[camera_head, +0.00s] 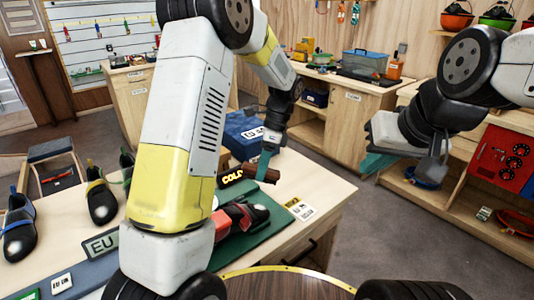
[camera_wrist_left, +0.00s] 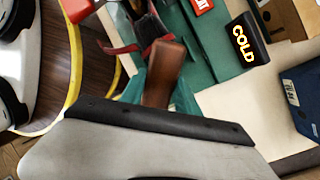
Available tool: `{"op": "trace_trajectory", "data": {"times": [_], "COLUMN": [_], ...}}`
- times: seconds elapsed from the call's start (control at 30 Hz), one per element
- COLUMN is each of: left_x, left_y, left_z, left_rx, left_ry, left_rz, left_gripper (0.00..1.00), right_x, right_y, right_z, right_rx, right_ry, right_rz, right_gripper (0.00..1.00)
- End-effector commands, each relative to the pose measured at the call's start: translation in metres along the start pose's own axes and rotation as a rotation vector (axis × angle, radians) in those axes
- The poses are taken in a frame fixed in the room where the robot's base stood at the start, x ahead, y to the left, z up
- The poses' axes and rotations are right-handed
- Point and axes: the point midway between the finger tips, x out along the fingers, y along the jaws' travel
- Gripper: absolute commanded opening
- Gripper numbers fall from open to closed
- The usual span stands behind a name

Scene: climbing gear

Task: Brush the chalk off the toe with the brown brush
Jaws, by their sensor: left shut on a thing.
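The climbing shoe (camera_head: 233,218) is black and red and lies on a green mat (camera_head: 262,233) on the bench. A pale patch shows at its right end, the toe (camera_head: 261,211). My left gripper (camera_head: 266,166) has teal fingers and is shut on the brown brush (camera_head: 271,175), above the mat's far side, behind the shoe. In the left wrist view the brush (camera_wrist_left: 165,72) extends from the teal fingers (camera_wrist_left: 183,98) towards the red shoe (camera_wrist_left: 150,25); its bristles cannot be made out. My right gripper (camera_head: 378,163) hangs away from the bench at the right; its opening is unclear.
A dark block lettered COLD (camera_head: 232,178) stands close to the brush, and a blue box (camera_head: 243,132) is behind it. Several other shoes (camera_head: 101,200) stand at the left of the bench.

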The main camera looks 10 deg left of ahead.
Motion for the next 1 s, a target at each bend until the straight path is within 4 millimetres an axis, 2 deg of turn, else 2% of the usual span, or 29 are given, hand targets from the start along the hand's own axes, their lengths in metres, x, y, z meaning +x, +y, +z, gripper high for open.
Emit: {"op": "trace_trajectory", "data": {"times": [0.2,0.47,0.8,1.0], "left_x": [0.023,0.039,0.074,0.086], "left_y": [-0.006,-0.007,-0.007,-0.007], "left_z": [-0.006,-0.008,-0.008,-0.008], "left_rx": [-0.001,-0.001,-0.001,0.0], "left_ry": [-0.001,-0.001,-0.001,-0.001], "left_rz": [0.001,0.001,0.001,0.0], "left_gripper": [0.05,0.05,0.05,0.05], "right_x": [0.0,0.0,0.0,0.0], "right_y": [0.0,0.0,0.0,0.0], "right_z": [0.0,0.0,0.0,0.0], "right_rx": [0.0,0.0,0.0,0.0], "right_ry": [0.0,0.0,0.0,0.0], "right_rz": [0.0,0.0,0.0,0.0], "right_gripper": [0.0,0.0,0.0,0.0]}}
